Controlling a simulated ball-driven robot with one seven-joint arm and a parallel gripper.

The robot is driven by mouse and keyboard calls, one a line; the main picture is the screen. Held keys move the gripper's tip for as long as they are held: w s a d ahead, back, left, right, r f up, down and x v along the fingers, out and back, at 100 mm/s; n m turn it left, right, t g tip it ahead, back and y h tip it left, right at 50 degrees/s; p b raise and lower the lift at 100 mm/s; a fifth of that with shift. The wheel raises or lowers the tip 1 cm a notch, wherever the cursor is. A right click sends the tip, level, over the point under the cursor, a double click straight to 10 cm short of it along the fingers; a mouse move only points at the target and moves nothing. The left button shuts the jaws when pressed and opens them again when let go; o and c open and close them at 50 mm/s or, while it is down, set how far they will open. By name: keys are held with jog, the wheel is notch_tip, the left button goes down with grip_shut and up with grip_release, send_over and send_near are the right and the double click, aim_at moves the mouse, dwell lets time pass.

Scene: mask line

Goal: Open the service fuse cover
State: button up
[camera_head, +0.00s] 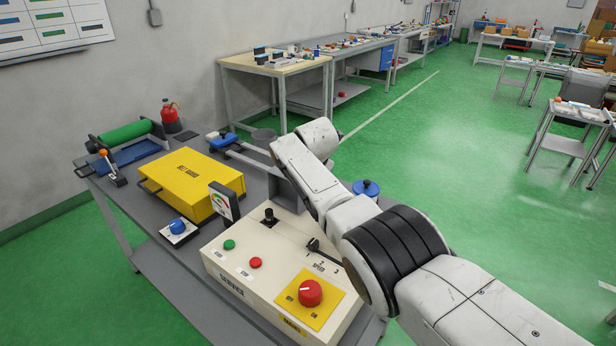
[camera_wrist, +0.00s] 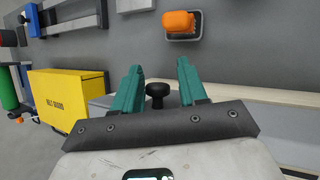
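My gripper (camera_wrist: 160,72) has two teal fingers that stand apart, with nothing held between them. A black round knob (camera_wrist: 157,90) shows in the gap between the fingers; I cannot tell how far below them it is. No part is plainly marked as the fuse cover. In the head view, my white arm reaches over the right side of the beige service console (camera_head: 240,265) and hides the gripper. The console carries a black knob (camera_head: 269,218), a green button (camera_head: 229,244), a red button (camera_head: 255,263) and a red rotary knob (camera_head: 310,292) on a yellow plate.
The yellow belt guard box (camera_head: 190,185) stands behind the console, beside a small gauge (camera_head: 224,202). A green roller (camera_head: 125,134) lies at the back left. An orange part (camera_wrist: 178,21) sits near the fingers in the wrist view. Green floor right of the bench is clear.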

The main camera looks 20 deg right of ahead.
jog(key=shift+o, duration=0.2)
jog(key=shift+a, duration=0.35)
jog(key=shift+s+a+r, duration=0.1)
jog(key=shift+r, duration=0.05)
jog(key=shift+p+v, duration=0.9)
jog(key=shift+p, duration=0.25)
jog(key=d+v, duration=0.1)
jog(key=v, duration=0.7)
jog(key=shift+s+a+r+p, duration=0.25)
jog(key=shift+a+p, duration=0.15)
jog(key=shift+p, duration=0.05)
